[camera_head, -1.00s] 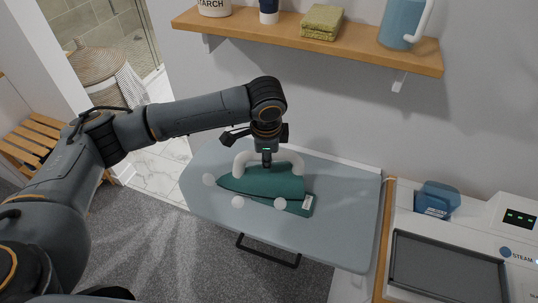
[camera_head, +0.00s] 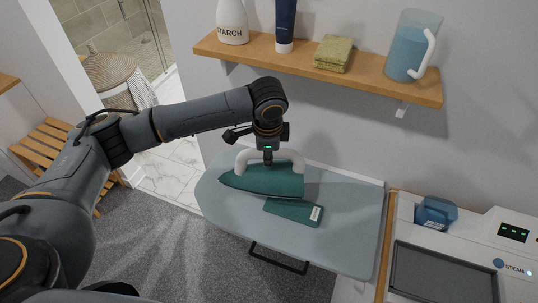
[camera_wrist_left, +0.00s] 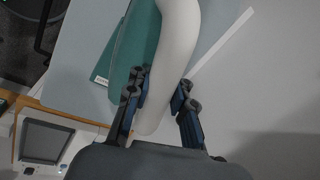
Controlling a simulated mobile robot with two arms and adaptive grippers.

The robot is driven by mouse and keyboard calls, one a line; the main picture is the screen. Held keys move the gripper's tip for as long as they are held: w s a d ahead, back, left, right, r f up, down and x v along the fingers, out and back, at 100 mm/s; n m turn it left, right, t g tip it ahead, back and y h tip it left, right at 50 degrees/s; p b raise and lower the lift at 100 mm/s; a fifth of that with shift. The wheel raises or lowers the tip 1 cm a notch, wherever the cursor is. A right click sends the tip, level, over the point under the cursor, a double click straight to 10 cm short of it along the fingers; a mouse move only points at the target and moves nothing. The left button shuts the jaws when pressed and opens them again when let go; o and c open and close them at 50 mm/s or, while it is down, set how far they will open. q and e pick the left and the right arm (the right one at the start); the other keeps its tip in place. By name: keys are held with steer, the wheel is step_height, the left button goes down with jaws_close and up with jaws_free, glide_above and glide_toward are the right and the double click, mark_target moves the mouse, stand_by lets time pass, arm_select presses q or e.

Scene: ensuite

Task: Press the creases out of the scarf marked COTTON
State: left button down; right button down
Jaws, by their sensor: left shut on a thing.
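My left gripper (camera_head: 267,160) is shut on the white handle (camera_head: 290,158) of a teal iron (camera_head: 262,180). In the left wrist view the gripper (camera_wrist_left: 160,100) has its fingers on both sides of the handle (camera_wrist_left: 172,60). The iron is at the ironing board (camera_head: 345,225), behind and left of a folded teal scarf (camera_head: 288,209); I cannot tell whether its sole touches the board. The scarf lies flat, clear of most or all of the iron, with a white tag at its right end. My right gripper is out of view.
A steam station (camera_head: 510,235) with a grey tray (camera_head: 440,277) and a blue container (camera_head: 435,213) stands at right. Above the board, a wooden shelf (camera_head: 300,63) holds a starch bottle (camera_head: 232,22), dark tube, green cloths and blue jug (camera_head: 412,45). The board's right part is bare.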

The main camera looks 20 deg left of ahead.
arm_select(q)
step_height(320, 180, up, 2)
steer(key=shift+w+r+p, duration=0.1)
steer(key=shift+p, duration=0.55)
steer(key=shift+d+r+p, duration=0.1)
steer(key=shift+r+p, duration=0.2)
steer(key=shift+p, duration=0.05)
steer(key=shift+f, duration=0.15)
